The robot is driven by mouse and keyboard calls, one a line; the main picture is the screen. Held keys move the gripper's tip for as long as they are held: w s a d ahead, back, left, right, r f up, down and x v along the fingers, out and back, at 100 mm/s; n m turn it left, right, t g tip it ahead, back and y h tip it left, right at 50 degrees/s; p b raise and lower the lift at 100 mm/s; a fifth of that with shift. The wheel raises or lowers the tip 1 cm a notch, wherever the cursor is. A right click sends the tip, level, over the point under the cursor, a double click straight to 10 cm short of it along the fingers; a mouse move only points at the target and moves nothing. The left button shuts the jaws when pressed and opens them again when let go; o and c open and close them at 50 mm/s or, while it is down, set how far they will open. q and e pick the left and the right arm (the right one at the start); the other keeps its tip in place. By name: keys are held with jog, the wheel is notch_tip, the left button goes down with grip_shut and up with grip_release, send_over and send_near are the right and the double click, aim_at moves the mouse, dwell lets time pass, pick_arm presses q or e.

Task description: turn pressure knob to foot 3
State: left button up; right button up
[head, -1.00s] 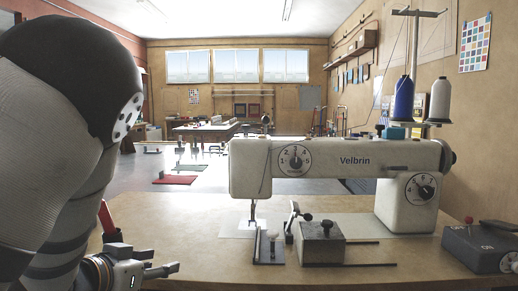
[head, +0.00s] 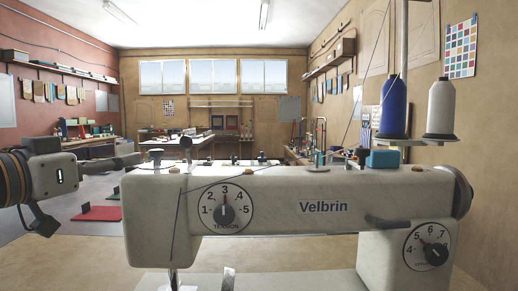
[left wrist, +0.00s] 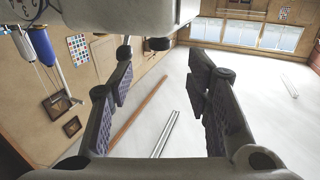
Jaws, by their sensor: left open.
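The white Velbrin sewing machine (head: 300,204) stands in front of me. Small knob-like parts rise from its top left end: a light one with a dark cap (head: 155,157) and a brown-capped one (head: 187,148). I cannot tell which is the pressure knob, and I see no foot scale. The tension dial (head: 225,209) faces me, pointer near 3.
A stitch dial (head: 427,246) is on the machine's right front. Thread spools, blue (head: 394,107) and white (head: 440,108), stand on the right behind the arm. Thread runs to the needle end. The tabletop (head: 90,265) left of the machine is bare.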

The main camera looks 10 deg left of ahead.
aim_at(151, 153)
pick_arm(q)
jog(key=w, duration=0.3)
jog(key=w+d, duration=0.1)
jog(key=w, duration=0.6)
jog(key=shift+w+d, duration=0.1)
jog(key=shift+d, duration=0.2)
grip_shut()
